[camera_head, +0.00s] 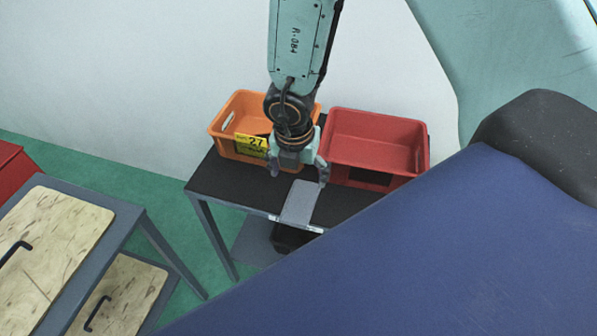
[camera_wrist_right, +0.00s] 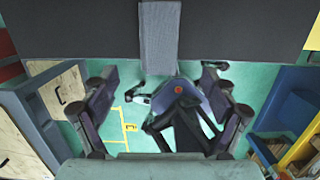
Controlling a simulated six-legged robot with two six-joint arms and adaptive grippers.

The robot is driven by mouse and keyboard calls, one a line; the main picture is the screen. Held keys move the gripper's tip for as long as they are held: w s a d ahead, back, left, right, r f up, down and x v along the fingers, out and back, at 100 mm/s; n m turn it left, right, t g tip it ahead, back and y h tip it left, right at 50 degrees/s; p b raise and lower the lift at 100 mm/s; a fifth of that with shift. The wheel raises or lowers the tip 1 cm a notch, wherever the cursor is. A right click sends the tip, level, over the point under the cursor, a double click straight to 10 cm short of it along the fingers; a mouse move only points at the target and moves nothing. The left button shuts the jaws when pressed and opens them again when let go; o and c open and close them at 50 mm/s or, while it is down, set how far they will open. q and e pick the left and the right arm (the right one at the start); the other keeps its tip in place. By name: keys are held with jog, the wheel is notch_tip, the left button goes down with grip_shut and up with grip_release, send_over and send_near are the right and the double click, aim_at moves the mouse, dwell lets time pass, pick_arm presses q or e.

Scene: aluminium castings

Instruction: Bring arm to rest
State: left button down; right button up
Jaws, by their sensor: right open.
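My right gripper (camera_head: 299,174) hangs from its teal arm above the dark table (camera_head: 228,183), in front of the orange and red crates. Its two fingers are spread, with nothing seen held between them. In the right wrist view the open fingers (camera_wrist_right: 160,78) stand apart at left and right. My left gripper is not in view.
An orange crate (camera_head: 221,128) with a yellow label (camera_head: 252,146) and a red crate (camera_head: 375,143) stand on the table. A grey plate (camera_head: 300,203) lies at its front edge. A wood-panelled unit (camera_head: 50,240) stands at left. Blue bins (camera_wrist_right: 290,110) show at right in the wrist view.

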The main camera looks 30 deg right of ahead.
aim_at(301, 201)
jog(key=shift+f, duration=0.1)
jog(key=f+b, duration=0.3)
jog(key=f, duration=0.1)
jog(key=d+f+b, duration=0.1)
jog(key=f+b, duration=0.2)
jog(key=f, duration=0.1)
jog(key=w+f+b, duration=0.1)
jog(key=f+b, duration=0.1)
jog(key=f, duration=0.2)
jog(key=shift+w+d+f+b, duration=0.1)
jog(key=shift+d+b, duration=0.15)
jog(key=shift+b, duration=0.15)
jog(key=shift+r, duration=0.25)
